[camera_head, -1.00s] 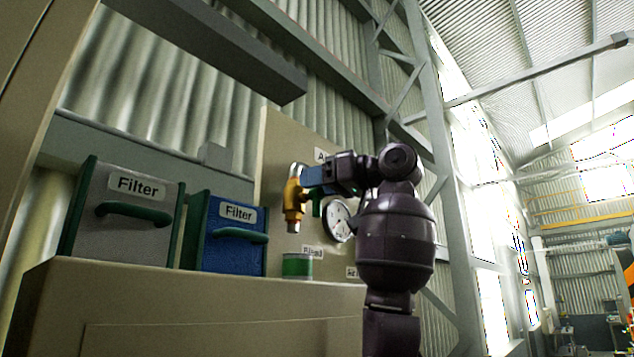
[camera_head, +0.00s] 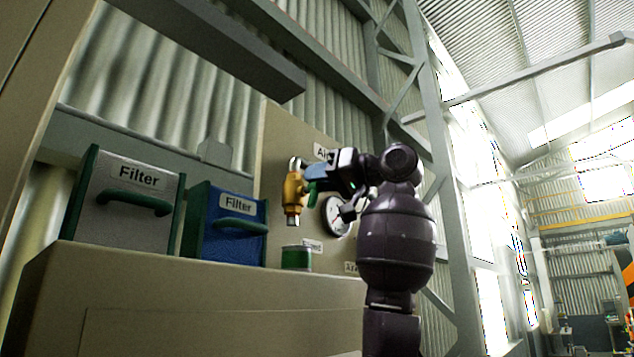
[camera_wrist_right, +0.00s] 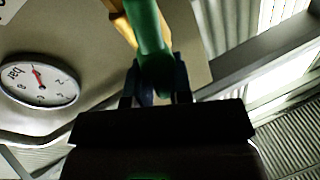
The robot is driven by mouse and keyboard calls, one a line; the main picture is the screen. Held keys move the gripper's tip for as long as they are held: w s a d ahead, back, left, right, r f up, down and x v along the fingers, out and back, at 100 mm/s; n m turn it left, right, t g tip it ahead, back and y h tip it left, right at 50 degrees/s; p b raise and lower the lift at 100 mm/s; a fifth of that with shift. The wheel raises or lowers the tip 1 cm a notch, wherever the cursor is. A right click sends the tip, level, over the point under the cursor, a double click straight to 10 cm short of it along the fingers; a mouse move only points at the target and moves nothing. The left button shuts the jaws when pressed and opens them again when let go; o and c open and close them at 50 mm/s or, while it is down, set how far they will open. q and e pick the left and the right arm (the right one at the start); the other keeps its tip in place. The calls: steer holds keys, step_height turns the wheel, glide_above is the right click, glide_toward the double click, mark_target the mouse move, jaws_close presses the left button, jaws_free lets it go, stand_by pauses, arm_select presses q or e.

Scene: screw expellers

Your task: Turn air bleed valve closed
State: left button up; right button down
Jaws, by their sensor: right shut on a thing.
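The air bleed valve (camera_head: 293,192) is a yellow-brass fitting with a silver outlet pointing down, mounted at a beige panel. Its green handle (camera_head: 311,188) shows on the right side of the body, partly hidden by my right gripper (camera_head: 316,172). In the wrist view the green handle (camera_wrist_right: 149,40) runs down between the fingers of my right gripper (camera_wrist_right: 155,85), which is shut on it. The yellow valve body (camera_wrist_right: 122,25) shows behind it, mostly hidden. My left gripper is not in view.
A round gauge (camera_wrist_right: 38,80) is beside the valve, partly covered by my arm in the head view. A green can (camera_head: 296,258) stands below the valve on the beige cabinet (camera_head: 200,300). A blue filter box (camera_head: 225,240) and grey filter box (camera_head: 125,205) stand left.

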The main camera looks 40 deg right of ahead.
steer(key=m, duration=0.1)
steer(key=m+b, duration=0.1)
steer(key=m+t, duration=0.1)
steer(key=m, duration=0.1)
steer(key=shift+w+d+f, duration=0.1)
steer(key=shift+d+f, duration=0.15)
steer(key=shift+f, duration=0.1)
steer(key=m+h, duration=0.1)
steer(key=m, duration=0.3)
steer(key=f+m+t+h+b, duration=0.1)
steer(key=m+h, duration=0.1)
steer(key=m, duration=0.3)
steer(key=d+m+t+h, duration=0.1)
steer(key=m, duration=0.3)
steer(key=shift+f+b, duration=0.3)
steer(key=shift+m, duration=0.4)
steer(key=c, duration=1.1)
jaws_free()
